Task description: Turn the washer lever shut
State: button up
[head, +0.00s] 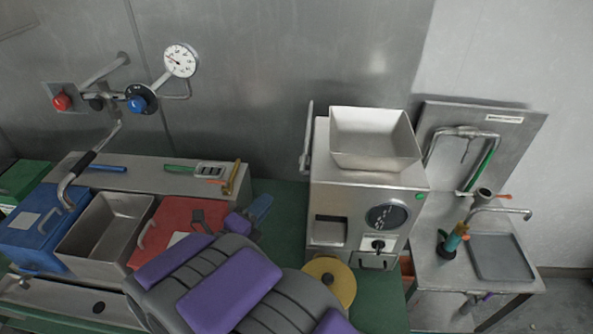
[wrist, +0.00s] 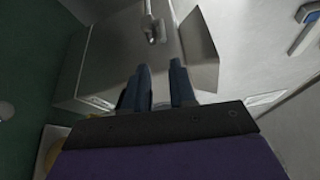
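The wash stand (head: 455,262) is at the right in the head view, with a small orange lever (head: 503,197) beside its taps. I cannot tell for sure that this is the washer lever. A teal and orange handled fitting (head: 453,240) stands upright at the sink's left. My gripper (head: 258,212) is far to the left of the stand, in front of the grinder's left side, touching nothing visible. In the wrist view my gripper (wrist: 161,85) shows two dark blue fingers with a gap between them, open and empty. The orange lever is not seen there.
The grinder (head: 362,205) with its square hopper (head: 372,140) stands between my gripper and the wash stand. Its metal body shows in the wrist view (wrist: 120,55). Blue (head: 40,225) and red (head: 180,225) bins flank a steel bin (head: 105,228) at left. Pipes and a gauge (head: 180,60) are behind.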

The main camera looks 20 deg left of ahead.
send_near(303, 165)
jog(key=x, duration=0.7)
jog(key=shift+w+d+f+b, duration=0.2)
jog(key=shift+w+f+b, duration=0.1)
jog(key=shift+f+b, duration=0.1)
jog(key=shift+a, duration=0.1)
jog(key=shift+a, duration=0.15)
jog(key=shift+c, duration=1.2)
jog(key=shift+f, duration=0.1)
grip_shut()
